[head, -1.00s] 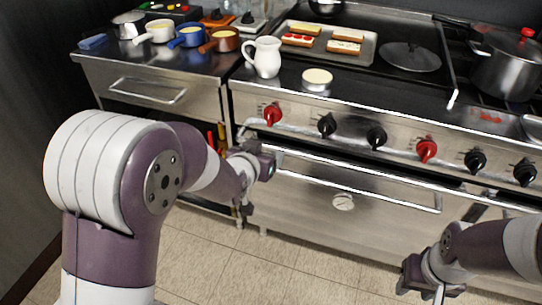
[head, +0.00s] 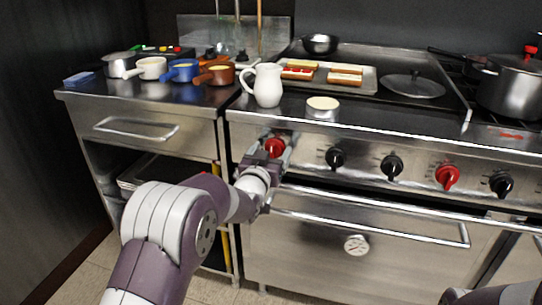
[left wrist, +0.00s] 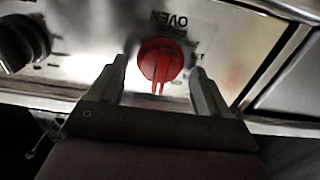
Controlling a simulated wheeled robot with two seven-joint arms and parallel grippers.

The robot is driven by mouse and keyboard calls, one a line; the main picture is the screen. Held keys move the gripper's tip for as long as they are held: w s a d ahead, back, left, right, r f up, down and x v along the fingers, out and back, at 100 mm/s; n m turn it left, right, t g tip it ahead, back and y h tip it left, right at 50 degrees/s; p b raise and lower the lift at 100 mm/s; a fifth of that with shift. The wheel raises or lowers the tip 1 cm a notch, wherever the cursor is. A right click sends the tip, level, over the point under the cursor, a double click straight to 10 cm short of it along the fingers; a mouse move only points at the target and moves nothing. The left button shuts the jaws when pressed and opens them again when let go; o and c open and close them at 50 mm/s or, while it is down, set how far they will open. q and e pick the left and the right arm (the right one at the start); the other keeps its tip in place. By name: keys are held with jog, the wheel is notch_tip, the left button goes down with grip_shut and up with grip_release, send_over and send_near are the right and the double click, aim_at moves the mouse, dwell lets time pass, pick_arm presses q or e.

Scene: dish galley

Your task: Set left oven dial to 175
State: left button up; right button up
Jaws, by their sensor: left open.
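The left oven dial is a red knob (head: 274,147) at the left end of the stove's front panel. My left gripper (head: 276,150) is at this dial in the head view, with its fingers on either side of it. In the left wrist view the red dial (left wrist: 160,62) sits between the two open fingers of my left gripper (left wrist: 160,85), with a gap on each side. The word OVEN shows upside down beside it. The dial's numbers are too small to read. Only a part of my right arm shows at the lower right; its gripper cannot be made out.
The oven door handle (head: 370,226) runs below the dials. A black dial (head: 335,158) is to the right of the red one. A white jug (head: 267,86) and a pale round dish (head: 323,104) stand on the stove top above. Several small pots stand on the left counter.

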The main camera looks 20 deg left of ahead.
pick_arm(q)
jog(key=shift+w, duration=0.1)
jog(key=c, duration=1)
jog(key=shift+n, duration=0.3)
jog(key=n, duration=1.4)
jog(key=n+p, duration=0.1)
jog(key=n, duration=0.6)
jog(key=shift+a+f+n, duration=0.2)
jog(key=shift+f+n, duration=0.1)
jog(key=shift+f, duration=0.05)
